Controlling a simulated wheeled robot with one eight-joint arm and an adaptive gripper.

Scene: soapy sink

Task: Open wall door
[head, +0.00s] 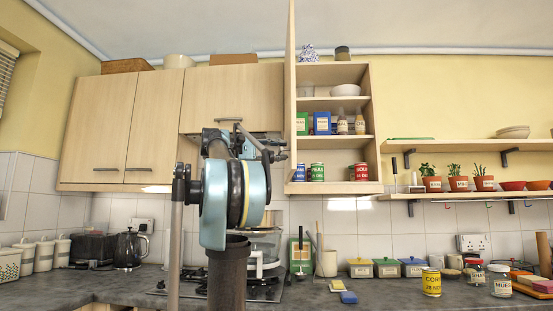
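The pale wood wall door (291,90) of the right-hand wall cabinet (367,120) stands swung out, seen nearly edge-on. The cabinet's shelves show bowls, cartons, jars and tins. My gripper (243,143) is partly hidden behind my arm, in front of the middle cabinet and left of the open door. Its right side comes close to the door in the picture; I cannot tell whether they touch. Its fingers are not clear enough to tell whether they are open or shut.
Closed cabinet doors (105,125) are on the left, and a closed middle door (232,95) has a bar handle. Below are the dark worktop (330,298), hob (205,281), kettle (130,250) and several tins. Shelves with potted plants (456,178) are at right.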

